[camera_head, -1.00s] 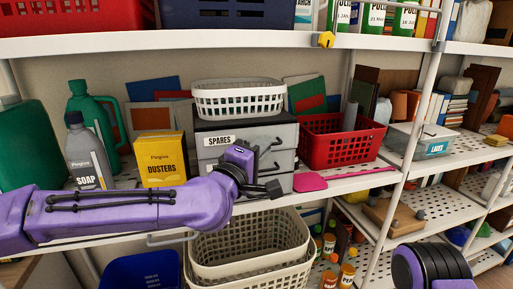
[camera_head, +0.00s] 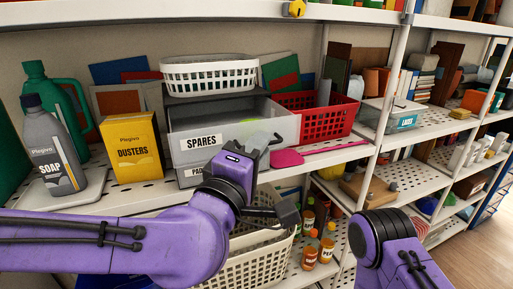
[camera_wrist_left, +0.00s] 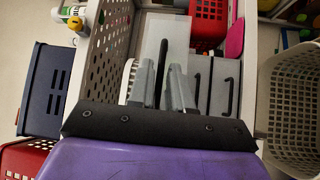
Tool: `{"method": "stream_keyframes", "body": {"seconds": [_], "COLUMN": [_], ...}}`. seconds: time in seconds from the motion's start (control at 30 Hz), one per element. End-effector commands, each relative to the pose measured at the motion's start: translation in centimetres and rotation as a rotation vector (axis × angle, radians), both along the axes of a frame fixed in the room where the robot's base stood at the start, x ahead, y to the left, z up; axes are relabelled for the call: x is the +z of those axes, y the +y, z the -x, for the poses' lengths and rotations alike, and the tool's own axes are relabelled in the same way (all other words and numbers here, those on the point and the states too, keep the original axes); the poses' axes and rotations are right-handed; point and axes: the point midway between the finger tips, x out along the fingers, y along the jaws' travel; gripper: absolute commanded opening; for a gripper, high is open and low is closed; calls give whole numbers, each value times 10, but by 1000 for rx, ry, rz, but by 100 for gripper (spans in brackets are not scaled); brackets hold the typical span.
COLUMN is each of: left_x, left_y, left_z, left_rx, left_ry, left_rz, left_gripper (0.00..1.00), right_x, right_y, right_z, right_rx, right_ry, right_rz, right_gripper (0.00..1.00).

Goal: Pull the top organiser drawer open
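The organiser's top drawer (camera_head: 232,139), labelled SPARES, stands out from the organiser, and its dark interior shows. A pale green item is partly visible inside it. A lower drawer (camera_head: 188,176) is shut and mostly hidden by my arm. My left gripper (camera_head: 266,146) is at the right part of the top drawer's front.
A white basket (camera_head: 210,76) sits on top of the organiser. A yellow DUSTERS box (camera_head: 133,150) and a grey SOAP bottle (camera_head: 50,150) stand left. A red basket (camera_head: 325,125) and a pink flat tool (camera_head: 288,157) are right. Cream baskets (camera_head: 262,268) stand below.

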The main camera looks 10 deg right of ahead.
Motion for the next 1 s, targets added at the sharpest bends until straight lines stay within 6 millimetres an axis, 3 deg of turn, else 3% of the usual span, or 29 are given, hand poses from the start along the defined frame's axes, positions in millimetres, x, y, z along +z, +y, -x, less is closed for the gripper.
{"method": "stream_keyframes", "body": {"seconds": [0.37, 0.73, 1.0], "left_x": [-2, -13, -14], "left_y": [2, 44, 56], "left_z": [3, 70, 89], "left_rx": [0, -1, 0], "left_ry": [1, -3, 1], "left_rz": [1, 2, 1], "left_gripper": [34, 34, 34], "right_x": [-3, -31, -33], "right_y": [0, 0, 0], "right_z": [0, 0, 0], "right_rx": [0, 0, 0], "right_ry": [0, 0, 0], "right_rz": [0, 0, 0], "right_gripper": [43, 43, 43]}}
